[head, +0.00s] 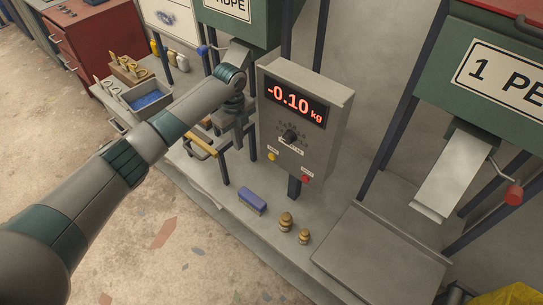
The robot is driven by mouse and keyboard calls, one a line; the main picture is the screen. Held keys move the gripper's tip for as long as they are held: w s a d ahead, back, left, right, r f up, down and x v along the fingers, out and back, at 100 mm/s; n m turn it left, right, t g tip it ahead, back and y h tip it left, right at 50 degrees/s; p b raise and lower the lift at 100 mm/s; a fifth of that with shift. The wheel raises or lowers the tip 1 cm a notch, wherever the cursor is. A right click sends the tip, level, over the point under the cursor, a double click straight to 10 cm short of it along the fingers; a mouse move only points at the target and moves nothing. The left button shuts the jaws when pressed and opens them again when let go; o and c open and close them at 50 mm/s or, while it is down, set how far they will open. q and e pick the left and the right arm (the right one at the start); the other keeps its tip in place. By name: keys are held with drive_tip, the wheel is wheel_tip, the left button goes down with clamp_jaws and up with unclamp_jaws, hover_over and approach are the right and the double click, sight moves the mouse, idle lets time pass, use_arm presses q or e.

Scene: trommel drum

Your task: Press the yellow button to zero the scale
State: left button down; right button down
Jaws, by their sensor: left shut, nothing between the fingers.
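The scale's grey control box (310,150) stands on a post in the middle of the head view. Its display (294,101) reads -0.10 kg in red. The yellow button (271,157) is at the lower left of the panel, and a red button (306,179) is at the lower right. My left gripper (239,146) is shut and empty. It points down to the left of the box and appears apart from the yellow button. My right gripper is not in view.
A flat grey platform (380,262) lies at the lower right. Two brass weights (285,222) and a blue block (252,201) stand on the ledge below the box. Green hoppers (440,75) with dark posts stand behind. A red cabinet (95,40) is at the upper left.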

use_arm(q)
drive_tip(key=shift+f, duration=0.1)
idle(0.8)
